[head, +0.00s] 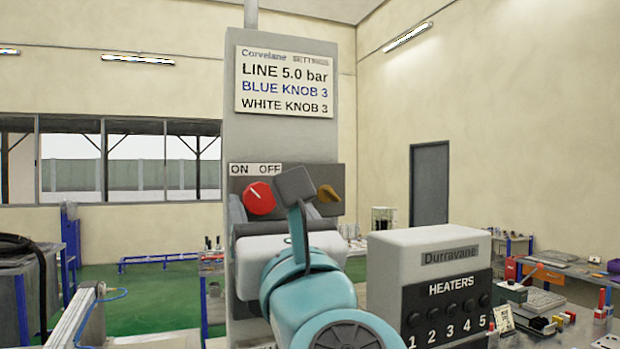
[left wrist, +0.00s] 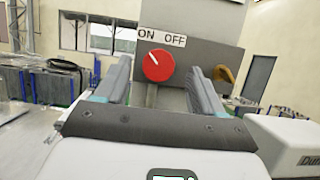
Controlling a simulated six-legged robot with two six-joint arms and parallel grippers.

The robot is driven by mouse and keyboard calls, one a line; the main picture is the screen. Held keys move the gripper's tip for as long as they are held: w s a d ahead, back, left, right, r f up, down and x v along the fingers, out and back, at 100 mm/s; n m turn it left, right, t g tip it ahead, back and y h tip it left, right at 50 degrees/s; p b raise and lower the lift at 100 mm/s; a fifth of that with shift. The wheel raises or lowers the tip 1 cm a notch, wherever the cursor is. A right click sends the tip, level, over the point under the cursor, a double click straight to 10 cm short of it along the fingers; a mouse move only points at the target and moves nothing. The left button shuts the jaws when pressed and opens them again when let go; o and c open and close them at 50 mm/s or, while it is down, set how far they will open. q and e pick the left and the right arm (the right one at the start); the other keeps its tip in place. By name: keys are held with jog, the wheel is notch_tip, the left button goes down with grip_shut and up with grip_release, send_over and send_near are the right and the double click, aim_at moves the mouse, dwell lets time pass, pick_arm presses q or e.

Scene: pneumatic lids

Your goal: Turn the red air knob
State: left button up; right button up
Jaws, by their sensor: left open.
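The red air knob (head: 260,198) is on a dark panel under a label reading ON OFF (head: 255,169). Its white pointer line leans to the upper left, toward the ON side. In the left wrist view the knob (left wrist: 158,65) shows between the two grey fingers of my left gripper (left wrist: 160,72). The fingers are wide apart and nothing is held. In the head view my left gripper (head: 280,208) faces the panel, partly hidden by its own wrist camera mount. I cannot tell how far the fingertips are from the panel. My right gripper is not in view.
A yellow-brown knob (head: 329,193) sits right of the red one. A sign (head: 284,80) above reads LINE 5.0 bar, BLUE KNOB 3, WHITE KNOB 3. A HEATERS box (head: 432,282) stands close on the right, with a cluttered bench (head: 560,282) beyond it.

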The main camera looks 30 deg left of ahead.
aim_at(259, 198)
pick_arm(q)
jog(key=shift+p+x, duration=0.3)
jog(key=shift+x, duration=0.85)
jog(key=shift+a, duration=0.4)
jog(key=shift+d, duration=0.35)
jog(key=shift+w, duration=0.15)
jog(key=c, duration=0.5)
jog(key=shift+a, duration=0.15)
jog(key=c, duration=0.6)
jog(key=shift+o, duration=0.2)
